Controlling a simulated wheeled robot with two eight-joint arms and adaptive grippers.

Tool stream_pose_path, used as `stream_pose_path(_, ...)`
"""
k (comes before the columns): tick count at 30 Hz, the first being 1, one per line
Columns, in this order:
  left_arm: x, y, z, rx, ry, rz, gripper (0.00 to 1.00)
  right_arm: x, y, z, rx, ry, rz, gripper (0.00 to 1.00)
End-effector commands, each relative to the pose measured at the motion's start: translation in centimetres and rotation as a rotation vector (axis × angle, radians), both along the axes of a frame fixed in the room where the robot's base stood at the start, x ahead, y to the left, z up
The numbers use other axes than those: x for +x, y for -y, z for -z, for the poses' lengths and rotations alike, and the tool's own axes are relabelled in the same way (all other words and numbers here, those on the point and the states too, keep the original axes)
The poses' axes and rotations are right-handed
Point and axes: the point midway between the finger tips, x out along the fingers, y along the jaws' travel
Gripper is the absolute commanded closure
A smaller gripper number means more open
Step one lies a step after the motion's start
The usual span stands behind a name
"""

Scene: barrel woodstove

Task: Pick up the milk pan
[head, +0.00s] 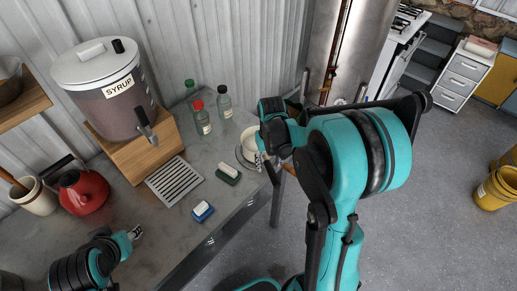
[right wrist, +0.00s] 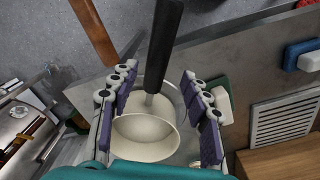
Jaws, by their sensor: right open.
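The milk pan, cream with a long black handle, shows in the right wrist view (right wrist: 145,138). In the head view the pan (head: 249,140) is at the counter's right end, partly hidden by my right gripper. My right gripper (right wrist: 160,105) is open, one finger on each side of the pan's handle end and rim. The handle runs up between the fingers with gaps on both sides. In the head view my right gripper (head: 272,140) is over the pan. My left gripper (head: 135,233) is low over the counter's left part; its fingers are too small to read.
On the metal counter (head: 170,235) stand a syrup dispenser (head: 112,100), a red kettle (head: 82,192), several small bottles (head: 203,118), a green-and-white block (head: 228,173) and a blue-and-white block (head: 203,211). A tall metal tank (head: 352,45) stands behind. Floor is open at right.

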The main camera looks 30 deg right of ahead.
Motion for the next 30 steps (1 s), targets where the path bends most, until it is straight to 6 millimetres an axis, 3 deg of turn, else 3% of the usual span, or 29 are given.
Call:
stream_pose_path(6, 0.0, 0.0, 1.1, 0.000, 0.000, 0.000, 0.60, 0.2, 0.4, 3.4, 0.000, 0.001, 0.000, 0.53)
stream_pose_path(15, 0.0, 0.0, 1.1, 0.000, 0.000, 0.000, 0.60, 0.2, 0.4, 3.8, 0.000, 0.001, 0.000, 0.53)
stream_pose_path(21, 0.0, 0.0, 1.1, 0.000, 0.000, 0.000, 0.60, 0.2, 0.4, 3.8, 0.000, 0.001, 0.000, 1.00)
stream_pose_path(30, 0.0, 0.0, 1.1, 0.000, 0.000, 0.000, 0.60, 0.2, 0.4, 3.8, 0.000, 0.003, 0.000, 1.00)
